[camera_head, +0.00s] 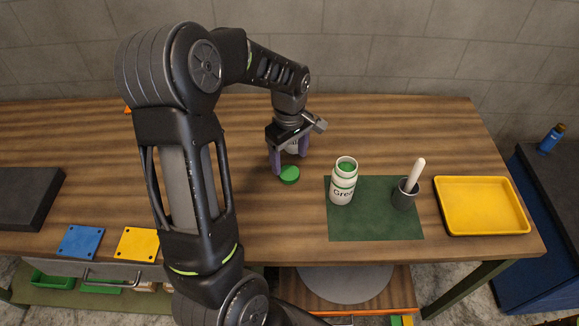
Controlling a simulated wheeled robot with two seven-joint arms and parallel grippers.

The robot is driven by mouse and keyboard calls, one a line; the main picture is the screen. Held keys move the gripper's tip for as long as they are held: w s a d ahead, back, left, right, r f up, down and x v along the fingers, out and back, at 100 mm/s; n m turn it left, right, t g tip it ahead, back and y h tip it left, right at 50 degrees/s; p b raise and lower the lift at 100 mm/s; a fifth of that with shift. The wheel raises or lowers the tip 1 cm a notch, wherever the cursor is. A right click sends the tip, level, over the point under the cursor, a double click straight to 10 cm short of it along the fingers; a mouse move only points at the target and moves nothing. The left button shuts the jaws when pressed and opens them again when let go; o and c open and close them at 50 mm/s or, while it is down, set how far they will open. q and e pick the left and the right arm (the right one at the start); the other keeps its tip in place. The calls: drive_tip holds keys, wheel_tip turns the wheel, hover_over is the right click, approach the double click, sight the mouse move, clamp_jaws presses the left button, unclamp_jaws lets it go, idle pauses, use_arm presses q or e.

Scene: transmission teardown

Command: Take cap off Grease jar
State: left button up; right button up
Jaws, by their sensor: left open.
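The white Grease jar (341,190) stands upright on the dark green mat, its label facing me. Its top shows a white rim with green inside. A round green cap (289,176) lies on the wooden table to the left of the jar, apart from it. My left gripper (290,163) points down just above and behind the cap, its purple fingers apart. It looks empty; a small white thing shows partly hidden between the fingers. My right gripper is not in view.
The green mat (372,225) also holds a dark cup (404,197) with a white-handled tool. A yellow tray (484,207) lies at the right. Blue (81,242) and yellow (137,244) plates lie at the front left. The table's back right is clear.

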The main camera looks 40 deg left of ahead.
sight(289, 173)
use_arm(q)
wheel_tip(289, 173, up, 7)
drive_tip(key=shift+f, duration=0.15)
drive_tip(key=shift+s+f, duration=0.1)
idle(0.8)
